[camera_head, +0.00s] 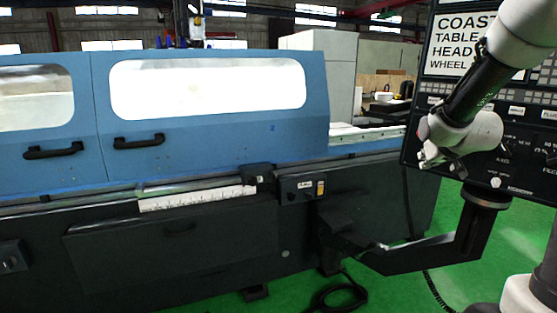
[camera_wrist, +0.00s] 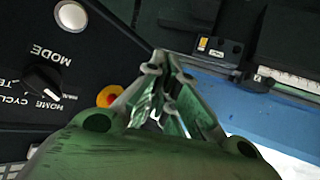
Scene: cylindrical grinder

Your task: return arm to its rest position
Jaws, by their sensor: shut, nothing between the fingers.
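My gripper (camera_wrist: 166,66) is in the middle of the wrist view, with its fingers shut together and nothing between them. In the head view, my arm hangs at the right in front of the control panel (camera_head: 431,81). The gripper end there (camera_head: 430,155) is small and partly merges with the dark panel behind it. I cannot tell the exact gap between the fingers and the panel.
The blue grinder (camera_head: 210,145) with two closed doors and black handles (camera_head: 139,142) fills the left and middle. A small switch box (camera_head: 301,187) sits on its front. A dark bracket (camera_head: 430,252) carries the panel.

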